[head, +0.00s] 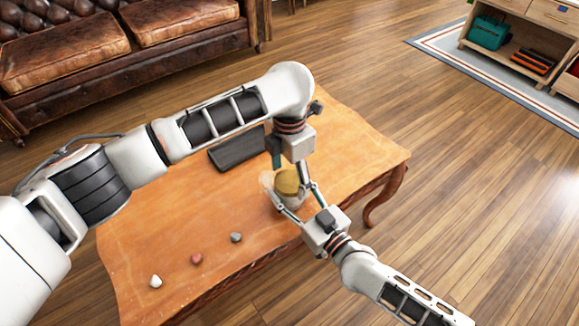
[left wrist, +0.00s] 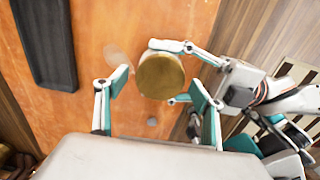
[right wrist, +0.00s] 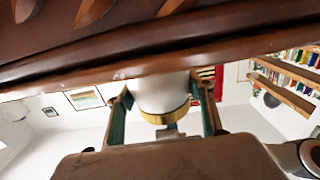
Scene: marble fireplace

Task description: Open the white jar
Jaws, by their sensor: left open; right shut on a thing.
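The white jar (head: 292,204) with a gold lid (head: 286,181) stands upright at the table's right front part.
The jar is on an orange wooden table (head: 180,225). A dark tray (head: 238,149) lies behind. A faint translucent round thing (head: 266,180) is left of the jar. A white (head: 156,281), a reddish (head: 196,259) and a grey stone (head: 236,237) lie along the front edge. A leather sofa (head: 130,50) stands behind.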

